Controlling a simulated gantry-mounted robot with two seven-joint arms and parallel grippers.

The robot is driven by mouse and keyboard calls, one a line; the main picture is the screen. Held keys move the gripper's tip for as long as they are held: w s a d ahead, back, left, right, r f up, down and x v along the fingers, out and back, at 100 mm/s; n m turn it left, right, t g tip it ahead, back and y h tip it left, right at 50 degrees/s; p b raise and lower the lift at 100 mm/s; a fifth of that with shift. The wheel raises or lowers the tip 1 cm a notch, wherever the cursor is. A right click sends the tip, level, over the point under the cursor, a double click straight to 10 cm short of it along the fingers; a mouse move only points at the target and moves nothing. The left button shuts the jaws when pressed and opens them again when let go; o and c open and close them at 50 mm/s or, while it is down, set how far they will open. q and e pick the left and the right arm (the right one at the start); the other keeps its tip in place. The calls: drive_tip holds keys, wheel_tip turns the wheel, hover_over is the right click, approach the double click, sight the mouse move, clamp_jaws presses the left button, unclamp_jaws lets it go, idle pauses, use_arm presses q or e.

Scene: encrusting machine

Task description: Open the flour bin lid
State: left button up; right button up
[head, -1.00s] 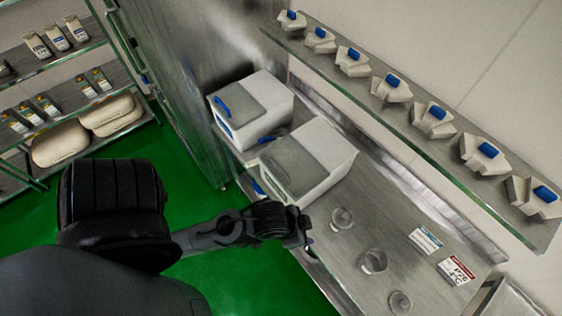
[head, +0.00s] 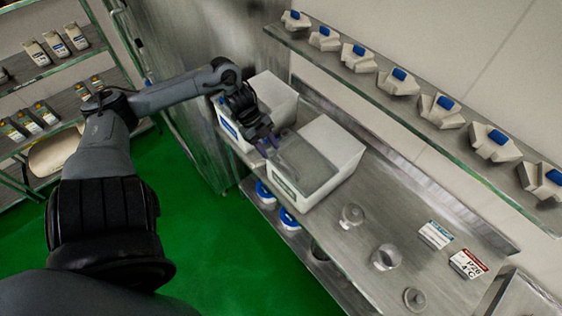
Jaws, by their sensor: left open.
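I cannot tell from labels which is the flour bin. The near bin's grey lid (head: 308,168) lies flat and looks shut. My left gripper (head: 272,148) is open and empty, pointing down at the left edge of this lid, where its blue handle is mostly hidden. I cannot tell whether the fingers touch it. My arm hides much of the far bin's lid. My right gripper is not in view.
On the counter (head: 335,238) to the right are small clear containers (head: 386,257) and two label cards (head: 468,264). A wall shelf above holds several white scoop-like containers with blue tops (head: 440,110). Blue-rimmed containers (head: 288,219) sit below the counter. A rack with packets stands left.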

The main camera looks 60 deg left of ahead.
sight(287, 163)
use_arm(q)
drive_tip(key=shift+m+y, duration=0.3)
drive_tip(key=shift+y, duration=0.1)
drive_tip(key=w+f+b, duration=0.1)
drive_tip(key=w+f, duration=0.1)
drive_tip(key=w+d+f+b, duration=0.1)
drive_tip(key=w+f+b, duration=0.1)
drive_tip(key=f, duration=0.1)
drive_tip(key=shift+w+d, duration=0.1)
drive_tip(key=shift+w, duration=0.05)
drive_tip(key=shift+x, duration=1.3)
drive_tip(key=shift+d, duration=0.1)
clamp_jaws()
